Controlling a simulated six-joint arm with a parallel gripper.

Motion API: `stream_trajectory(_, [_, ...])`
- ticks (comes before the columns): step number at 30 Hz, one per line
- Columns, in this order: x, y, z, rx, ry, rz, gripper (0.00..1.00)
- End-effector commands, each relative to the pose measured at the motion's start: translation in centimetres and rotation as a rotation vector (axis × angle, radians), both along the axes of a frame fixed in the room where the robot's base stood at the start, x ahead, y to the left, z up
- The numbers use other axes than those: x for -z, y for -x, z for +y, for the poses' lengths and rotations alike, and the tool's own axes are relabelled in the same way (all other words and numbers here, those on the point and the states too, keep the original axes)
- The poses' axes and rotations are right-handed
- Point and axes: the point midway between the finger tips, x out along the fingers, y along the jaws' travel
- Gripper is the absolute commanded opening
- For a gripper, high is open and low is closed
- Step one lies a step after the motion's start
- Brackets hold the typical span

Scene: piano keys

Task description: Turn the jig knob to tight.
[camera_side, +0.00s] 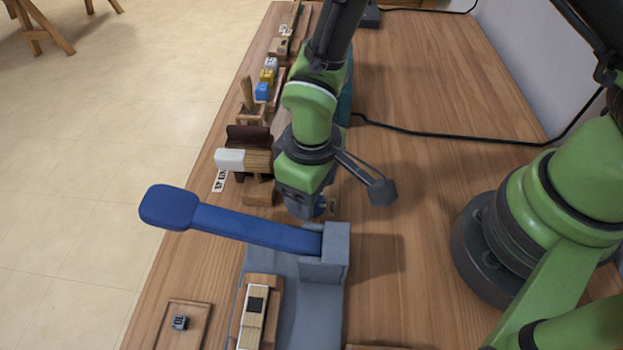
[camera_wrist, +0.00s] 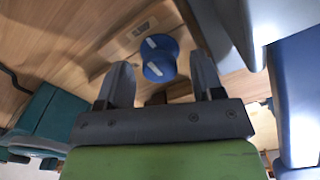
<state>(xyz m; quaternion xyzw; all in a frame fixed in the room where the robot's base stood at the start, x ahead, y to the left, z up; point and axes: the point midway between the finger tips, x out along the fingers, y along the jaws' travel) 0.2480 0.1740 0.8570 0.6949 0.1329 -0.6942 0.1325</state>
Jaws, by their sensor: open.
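The jig knob (camera_wrist: 158,58) shows in the wrist view as a round blue knob with white marks across its top. It sits on a pale wooden block (camera_wrist: 112,82) with a small label (camera_wrist: 141,28) beside it. My gripper (camera_wrist: 161,68) is open, with one dark finger to each side of the knob in that view; I cannot tell whether either finger touches it. In the side view my gripper (camera_side: 312,208) points down behind the blue lever, and the arm hides most of the knob there.
A long blue lever (camera_side: 245,226) on a grey base (camera_side: 315,300) stands just in front of my gripper. A white-tipped wooden key (camera_side: 230,159) rests to the left. A wooden tray (camera_side: 194,335) holds a small dark block. Table to the right (camera_side: 400,240) is clear.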

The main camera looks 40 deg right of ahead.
Motion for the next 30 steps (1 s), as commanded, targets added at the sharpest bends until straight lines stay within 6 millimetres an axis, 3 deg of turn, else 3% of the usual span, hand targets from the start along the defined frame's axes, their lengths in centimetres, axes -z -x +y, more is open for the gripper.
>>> stream_trajectory(5, [-1.9, -0.1, 0.0, 0.000, -0.002, -0.003, 0.61])
stream_trajectory(12, [-6.5, -0.1, 0.1, 0.001, -0.004, -0.006, 0.61])
stream_trajectory(18, [-9.2, 0.0, 0.0, 0.001, -0.002, -0.003, 0.61])
stream_trajectory(30, [-9.9, 0.0, 0.0, 0.000, 0.000, -0.001, 0.61])
